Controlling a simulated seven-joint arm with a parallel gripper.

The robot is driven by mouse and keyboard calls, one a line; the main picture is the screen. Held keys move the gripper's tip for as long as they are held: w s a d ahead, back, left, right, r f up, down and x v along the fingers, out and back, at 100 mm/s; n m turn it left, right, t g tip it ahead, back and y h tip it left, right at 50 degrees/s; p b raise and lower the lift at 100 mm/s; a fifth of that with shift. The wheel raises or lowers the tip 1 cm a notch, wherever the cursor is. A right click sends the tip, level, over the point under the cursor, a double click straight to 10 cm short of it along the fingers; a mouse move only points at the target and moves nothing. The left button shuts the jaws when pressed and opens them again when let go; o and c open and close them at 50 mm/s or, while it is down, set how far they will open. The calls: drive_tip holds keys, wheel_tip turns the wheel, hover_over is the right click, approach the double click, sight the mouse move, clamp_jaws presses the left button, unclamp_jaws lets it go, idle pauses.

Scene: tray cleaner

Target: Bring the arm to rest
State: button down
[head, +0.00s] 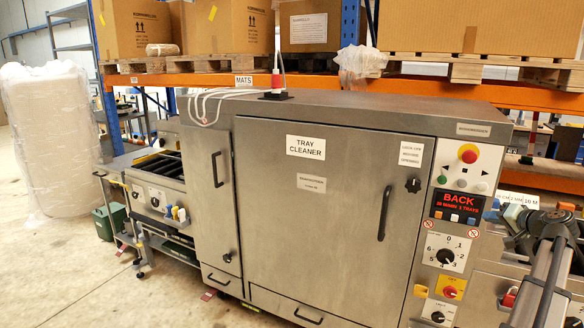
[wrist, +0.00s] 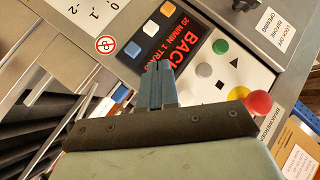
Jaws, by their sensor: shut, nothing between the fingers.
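My gripper (wrist: 158,70) shows in the wrist view with its two blue-grey fingers together and nothing between them. Its tips appear in front of the control panel, overlapping the dark display (wrist: 182,45) with red text. I cannot tell whether they touch it. In the head view a dark jointed arm (head: 550,250) is at the lower right edge, right of the panel; the gripper's fingers cannot be made out there.
The steel tray cleaner (head: 335,210) fills the middle, its large door shut. Its panel has a red button (head: 468,154), a display (head: 458,206) and knobs. A tray rack stands left. Shelves with boxes (head: 145,28) are behind. Floor at lower left is clear.

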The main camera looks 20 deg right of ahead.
drive_tip(key=s+a+f+m+g+h, duration=0.15)
drive_tip(key=s+f+g, duration=0.35)
drive_tip(key=f, duration=0.7)
drive_tip(key=s+a+f+n+g+y, duration=0.1)
drive_tip(key=a+f+g, duration=0.1)
drive_tip(key=a+f, duration=0.7)
drive_tip(key=s+a+f+g+y, duration=0.15)
drive_tip(key=a+f, duration=0.45)
drive_tip(key=f, duration=0.6)
drive_tip(key=s+a+f+n+g, duration=0.1)
drive_tip(key=a+f+g, duration=0.2)
drive_tip(key=a+f, duration=0.6)
drive_tip(key=s+a+f+n+g+y, duration=0.1)
drive_tip(key=s+a+f+n+g, duration=0.15)
drive_tip(key=a+f, duration=0.7)
drive_tip(key=s+a+f+n+g+y, duration=0.15)
drive_tip(key=s+a+f, duration=0.35)
drive_tip(key=a, duration=0.7)
drive_tip(key=s+a+f+n+g+h, duration=0.1)
drive_tip(key=s+a+f+n+g, duration=0.1)
drive_tip(key=s+a, duration=0.4)
drive_tip(key=s+a+f+n+g+h, duration=0.1)
drive_tip(key=s+a+f+n, duration=0.3)
drive_tip(key=a, duration=0.8)
drive_tip(key=shift+s+f+g, duration=0.85)
drive_tip(key=shift+s+f, duration=0.45)
drive_tip(key=shift+f, duration=0.4)
drive_tip(key=shift+h, duration=0.25)
